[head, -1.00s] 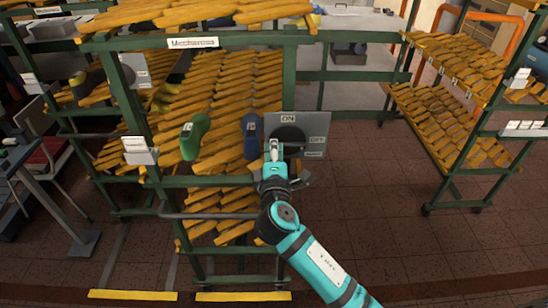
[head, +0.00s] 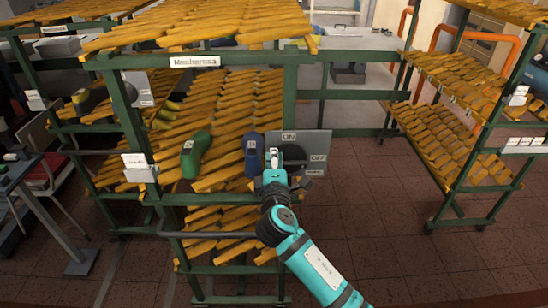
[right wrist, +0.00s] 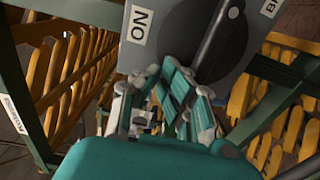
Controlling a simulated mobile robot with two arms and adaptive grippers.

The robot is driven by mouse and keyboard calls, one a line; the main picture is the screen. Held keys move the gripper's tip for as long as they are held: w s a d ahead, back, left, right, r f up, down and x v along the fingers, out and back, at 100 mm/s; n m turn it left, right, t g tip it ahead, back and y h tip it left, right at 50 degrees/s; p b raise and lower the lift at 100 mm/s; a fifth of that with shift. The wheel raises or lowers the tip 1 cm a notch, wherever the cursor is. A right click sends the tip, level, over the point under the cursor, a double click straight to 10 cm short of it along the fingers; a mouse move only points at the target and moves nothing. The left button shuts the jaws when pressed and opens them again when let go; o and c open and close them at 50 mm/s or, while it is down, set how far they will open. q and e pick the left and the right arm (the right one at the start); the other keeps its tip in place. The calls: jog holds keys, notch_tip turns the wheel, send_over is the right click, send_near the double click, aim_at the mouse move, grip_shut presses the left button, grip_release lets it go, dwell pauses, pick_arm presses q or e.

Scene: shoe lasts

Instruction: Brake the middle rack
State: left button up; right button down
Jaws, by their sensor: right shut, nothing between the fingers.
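The middle rack (head: 109,93) has a green frame and sloping shelves of yellow slats. A grey brake panel (head: 313,143) with ON and OFF labels is at its right side. In the right wrist view the panel (right wrist: 192,14) shows ON at upper left, a partly cut-off label at upper right, and a black round dial with a long dark handle (right wrist: 222,38). My right gripper (head: 273,153) is shut and empty in front of the panel's left part. In the right wrist view its fingers (right wrist: 168,88) overlap the dial's lower edge; contact is unclear. My left gripper is out of view.
A green shoe last (head: 195,155) and a blue one (head: 254,154) lie on the shelf left of the panel. Another slatted rack (head: 468,120) stands at the right. Open tiled floor (head: 400,240) lies between and in front.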

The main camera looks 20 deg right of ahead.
jog(key=shift+s+f+b, duration=0.1)
jog(key=shift+f+b, duration=0.2)
jog(key=shift+f, duration=0.45)
jog(key=shift+f+b, duration=0.6)
